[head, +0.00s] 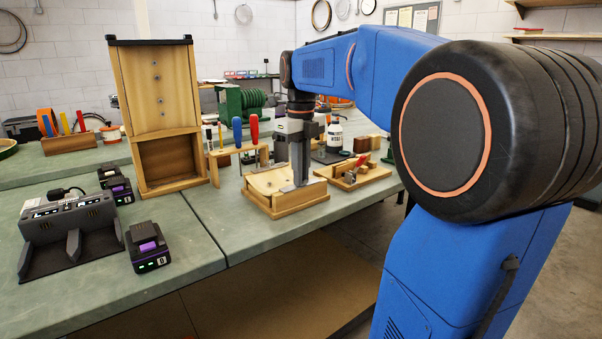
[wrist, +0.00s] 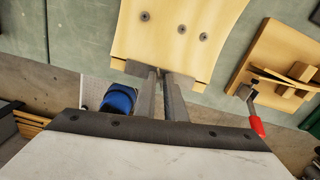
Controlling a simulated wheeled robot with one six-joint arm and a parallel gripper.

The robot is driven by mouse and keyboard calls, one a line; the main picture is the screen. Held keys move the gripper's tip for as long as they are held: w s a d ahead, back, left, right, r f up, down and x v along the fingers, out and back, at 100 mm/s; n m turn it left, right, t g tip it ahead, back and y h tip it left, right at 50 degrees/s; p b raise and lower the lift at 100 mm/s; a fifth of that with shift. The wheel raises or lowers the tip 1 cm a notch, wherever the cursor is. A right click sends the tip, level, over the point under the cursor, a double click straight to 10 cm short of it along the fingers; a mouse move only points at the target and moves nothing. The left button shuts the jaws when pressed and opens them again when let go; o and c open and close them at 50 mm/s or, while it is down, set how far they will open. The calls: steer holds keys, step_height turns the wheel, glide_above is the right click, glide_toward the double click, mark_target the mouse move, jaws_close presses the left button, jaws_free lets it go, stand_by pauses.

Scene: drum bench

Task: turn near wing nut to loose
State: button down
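A pale wooden block with a curved top (head: 281,184) sits at the front edge of the green bench. It also shows in the wrist view (wrist: 187,48), with several dark holes or studs in its face. My gripper (head: 300,183) points down at the right part of this block. In the wrist view its two fingers (wrist: 158,78) reach the block's near edge, with a narrow gap between them. I cannot make out the near wing nut; the fingertips may hide it. Whether the fingers hold anything is not clear.
A wooden jig with a red-handled clamp (head: 354,174) stands to the right; its red handle (wrist: 257,127) shows in the wrist view. Screwdrivers in a wooden rack (head: 238,154) stand behind. A tall wooden cabinet (head: 160,115), a charger (head: 70,230) and a battery (head: 148,246) are left.

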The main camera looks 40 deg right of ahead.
steer(key=shift+n, duration=0.3)
steer(key=n, duration=0.5)
steer(key=shift+n, duration=0.3)
steer(key=n, duration=1.2)
steer(key=shift+n, duration=0.3)
steer(key=n, duration=0.6)
steer(key=shift+n, duration=0.3)
steer(key=n, duration=1.2)
steer(key=shift+n, duration=0.3)
steer(key=n, duration=0.6)
steer(key=shift+r, duration=0.1)
steer(key=n, duration=0.6)
